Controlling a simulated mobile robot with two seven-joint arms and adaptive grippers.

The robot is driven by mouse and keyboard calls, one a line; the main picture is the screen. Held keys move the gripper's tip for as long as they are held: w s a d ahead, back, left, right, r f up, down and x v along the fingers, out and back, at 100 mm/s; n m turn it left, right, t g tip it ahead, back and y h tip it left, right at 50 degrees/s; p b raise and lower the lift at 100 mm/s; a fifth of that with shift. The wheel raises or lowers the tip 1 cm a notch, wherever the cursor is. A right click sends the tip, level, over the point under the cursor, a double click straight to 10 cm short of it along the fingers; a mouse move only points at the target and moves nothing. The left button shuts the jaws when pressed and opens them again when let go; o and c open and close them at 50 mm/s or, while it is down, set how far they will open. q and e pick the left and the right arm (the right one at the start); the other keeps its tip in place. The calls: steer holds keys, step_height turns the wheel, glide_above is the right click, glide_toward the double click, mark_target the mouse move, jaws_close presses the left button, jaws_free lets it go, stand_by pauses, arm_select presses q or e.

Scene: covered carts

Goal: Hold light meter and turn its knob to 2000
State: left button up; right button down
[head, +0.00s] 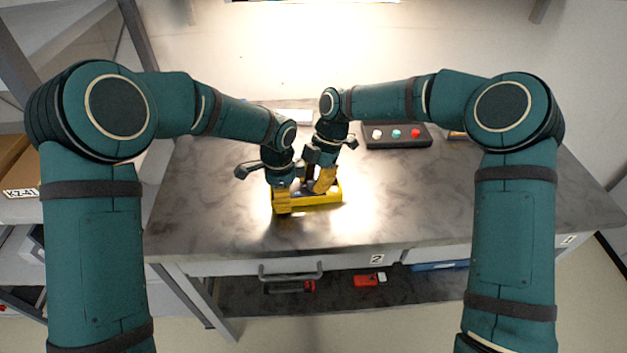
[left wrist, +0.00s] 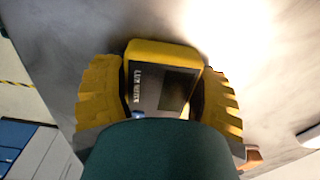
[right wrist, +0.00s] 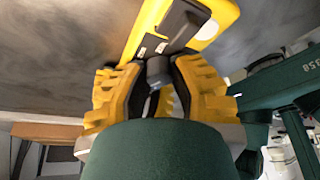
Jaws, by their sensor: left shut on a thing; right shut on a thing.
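The yellow and dark light meter (head: 312,201) lies on the grey table in the head view, below both of my grippers. In the left wrist view the meter (left wrist: 160,82) shows its dark face, its lettering and its screen. My left gripper (left wrist: 160,90) is shut on the meter's body, one yellow finger on each side. My right gripper (right wrist: 160,75) is shut on the dark knob (right wrist: 157,68) in the right wrist view. The right gripper (head: 322,187) also shows in the head view, over the meter. The knob's setting cannot be read.
A black tray (head: 377,142) with white, teal and red round pieces stands behind and right of the meter. A white flat item (head: 290,116) lies behind the arms. The table (head: 420,205) is clear to the right and in front.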

steer(key=shift+m, duration=0.4)
steer(key=m+t, duration=0.1)
steer(key=m, duration=0.2)
steer(key=shift+s+y, duration=0.1)
steer(key=shift+y, duration=0.3)
steer(key=m+t, duration=0.1)
steer(key=m, duration=0.2)
steer(key=shift+m+t, duration=0.3)
steer(key=m+t, duration=0.1)
steer(key=m, duration=0.2)
steer(key=shift+s, duration=0.1)
steer(key=shift+m+t, duration=0.9)
steer(key=shift+m, duration=1.2)
steer(key=c, duration=0.7)
jaws_free()
steer(key=shift+c, duration=0.2)
